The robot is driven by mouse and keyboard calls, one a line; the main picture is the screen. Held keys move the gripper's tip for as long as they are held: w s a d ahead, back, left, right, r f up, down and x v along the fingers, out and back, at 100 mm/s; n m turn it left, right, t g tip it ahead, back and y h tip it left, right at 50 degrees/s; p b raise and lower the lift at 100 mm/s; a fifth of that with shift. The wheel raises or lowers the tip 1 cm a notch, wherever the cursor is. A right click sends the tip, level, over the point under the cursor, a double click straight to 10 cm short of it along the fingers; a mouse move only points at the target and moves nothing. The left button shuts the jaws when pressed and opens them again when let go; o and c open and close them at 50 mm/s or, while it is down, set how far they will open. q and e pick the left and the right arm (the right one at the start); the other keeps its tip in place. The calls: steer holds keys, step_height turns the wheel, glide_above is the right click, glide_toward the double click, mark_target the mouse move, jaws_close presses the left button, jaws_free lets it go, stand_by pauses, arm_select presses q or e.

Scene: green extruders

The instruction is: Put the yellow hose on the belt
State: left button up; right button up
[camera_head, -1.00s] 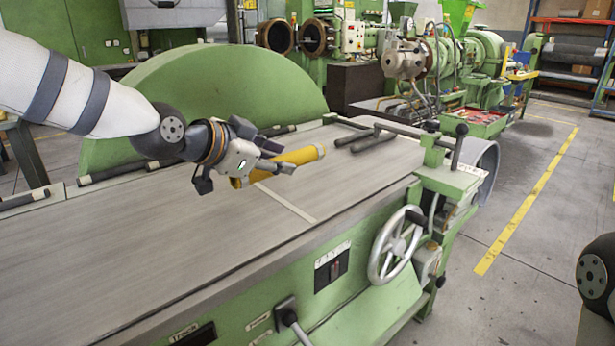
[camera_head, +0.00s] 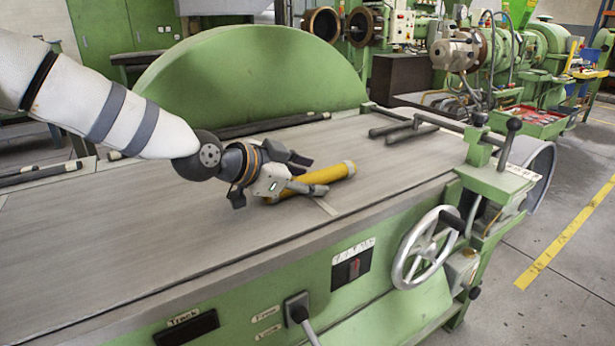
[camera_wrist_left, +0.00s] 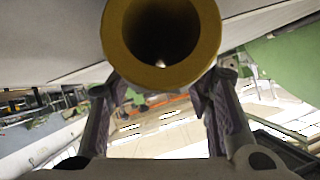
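The yellow hose (camera_head: 338,172) is a short, thick tube lying at a slant at the surface of the grey conveyor belt (camera_head: 130,230); whether it touches the belt I cannot tell for sure. My left gripper (camera_head: 305,177) is around its near end, the fingers running along its sides. In the left wrist view the hose's open round end (camera_wrist_left: 160,80) faces me, large at the top, between the two fingers of the left gripper (camera_wrist_left: 158,105). The fingers look closed against its sides. My right gripper is not in view.
Black bars (camera_head: 400,128) lie at the belt's right end. A handwheel (camera_head: 425,248) and clamp levers sit at the green machine's front right. A green half-round guard (camera_head: 250,80) stands behind the belt. Much of the belt is bare.

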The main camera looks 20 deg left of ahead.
arm_select(q)
steer(key=shift+r, duration=0.1)
steer(key=shift+r, duration=0.25)
steer(key=p+v, duration=0.1)
steer(key=v, duration=0.3)
steer(key=p+v, duration=0.1)
steer(key=v, duration=0.3)
steer(key=shift+w+r, duration=0.15)
steer(key=shift+r, duration=0.3)
steer(key=shift+s+a+r, duration=0.15)
steer(key=shift+s+a, duration=0.15)
steer(key=shift+s, duration=0.3)
steer(key=shift+s+a+r, duration=0.15)
steer(key=shift+s+a, duration=0.15)
steer(key=shift+s, duration=0.3)
steer(key=shift+s+a, duration=0.2)
steer(key=shift+s, duration=0.25)
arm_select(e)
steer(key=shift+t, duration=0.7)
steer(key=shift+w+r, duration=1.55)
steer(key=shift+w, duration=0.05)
